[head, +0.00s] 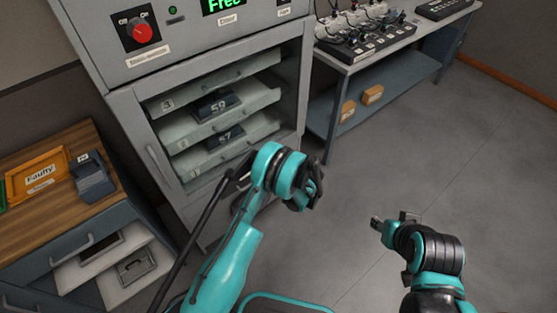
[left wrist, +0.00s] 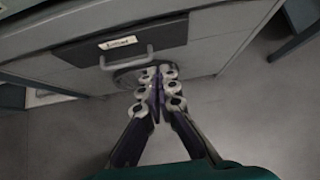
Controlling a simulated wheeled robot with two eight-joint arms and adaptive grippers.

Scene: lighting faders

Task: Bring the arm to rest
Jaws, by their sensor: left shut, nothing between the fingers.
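My left arm (head: 235,262) reaches up from the bottom of the head view in front of the grey cabinet (head: 301,90); its fingers are hard to make out there. In the left wrist view my left gripper (left wrist: 157,92) is shut with nothing in it. Its fingertips appear in front of a drawer front with a bar handle (left wrist: 130,58) and a small label; whether they touch cannot be told. My right gripper (head: 392,222) is above bare floor at the lower right, apart from any object; its finger opening is unclear.
The cabinet has pulled-out shelves with numbered dark units (head: 215,104) and a red rotary switch (head: 142,33). A wooden-topped bench (head: 60,222) at left holds an orange "Faulty" tray (head: 37,172). A table (head: 395,50) with equipment stands at the back right. The floor at right is clear.

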